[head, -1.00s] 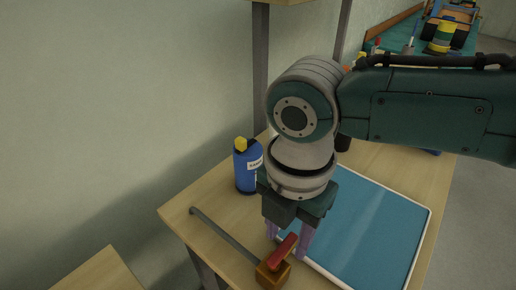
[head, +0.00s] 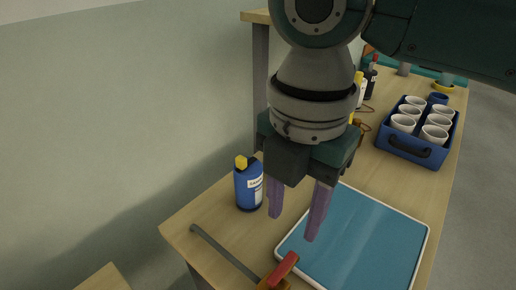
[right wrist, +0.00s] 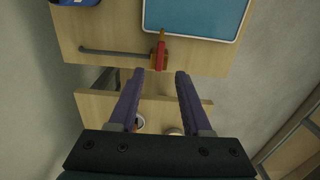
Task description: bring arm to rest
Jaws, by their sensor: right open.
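My right gripper (head: 296,228) is above the wooden table, between the blue bottle and the blue mat in the head view. Its two purple fingers are apart with nothing between them. In the right wrist view the open fingers (right wrist: 157,75) point toward a brass block with a red lever (right wrist: 160,52), which lies beyond the tips. The red lever (head: 283,268) is near the front edge in the head view, below the gripper and apart from it. My left gripper is not in view.
A blue bottle with a yellow cap (head: 248,185) stands left of the gripper. A grey rod (head: 222,252) runs to the block. A blue mat with a pale rim (head: 360,240) lies at right. A blue crate of white cups (head: 410,153) and several bottles are farther back.

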